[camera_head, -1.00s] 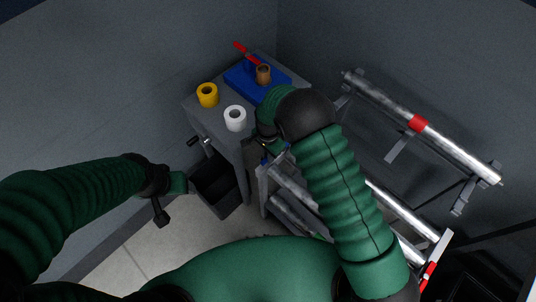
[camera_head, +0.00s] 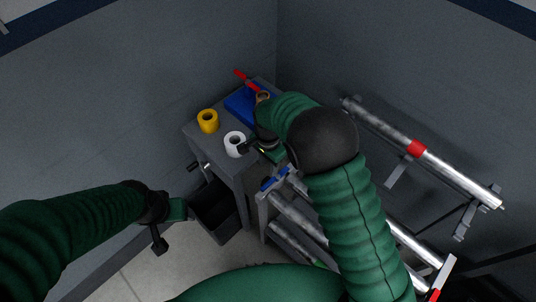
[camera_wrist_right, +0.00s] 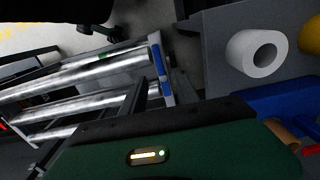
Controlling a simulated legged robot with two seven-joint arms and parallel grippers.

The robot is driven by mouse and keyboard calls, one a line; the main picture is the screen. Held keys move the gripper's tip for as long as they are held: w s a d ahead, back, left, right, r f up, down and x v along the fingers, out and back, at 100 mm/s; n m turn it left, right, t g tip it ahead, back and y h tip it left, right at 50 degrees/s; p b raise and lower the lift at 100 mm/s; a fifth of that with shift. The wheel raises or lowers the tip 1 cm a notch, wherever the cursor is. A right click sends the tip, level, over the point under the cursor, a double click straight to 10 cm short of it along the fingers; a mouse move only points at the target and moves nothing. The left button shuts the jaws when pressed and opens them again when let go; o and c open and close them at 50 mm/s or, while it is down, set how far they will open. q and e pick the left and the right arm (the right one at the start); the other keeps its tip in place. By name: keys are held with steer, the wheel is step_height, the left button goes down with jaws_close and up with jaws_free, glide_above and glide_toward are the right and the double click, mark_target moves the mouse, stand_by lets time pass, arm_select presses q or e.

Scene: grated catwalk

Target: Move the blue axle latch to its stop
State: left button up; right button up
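The blue latch (camera_head: 275,180) is a short blue bar across the near-left end of a rack of silver axles. It also shows at the axle ends in the right wrist view (camera_wrist_right: 164,72). My right gripper (camera_head: 263,150) is above the latch in the head picture, beside the white roll, and apart from the latch. One dark finger shows; the other is hidden, so its opening is unclear.
A grey cabinet (camera_head: 228,173) carries a yellow roll (camera_head: 208,121), a white roll (camera_head: 235,144) and a blue block (camera_head: 240,103) with a red bar. A dark bin (camera_head: 217,212) stands below.

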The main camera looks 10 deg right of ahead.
step_height(320, 180, up, 6)
stand_by(0.5)
steer(key=s+d+r+n+t, duration=0.2)
steer(key=s+d+n, duration=0.8)
steer(key=s, duration=0.7)
steer(key=d+r, duration=0.1)
steer(key=d, duration=0.1)
steer(key=shift+d+n+t, duration=0.3)
steer(key=shift+d, duration=0.1)
steer(key=shift+d, duration=0.1)
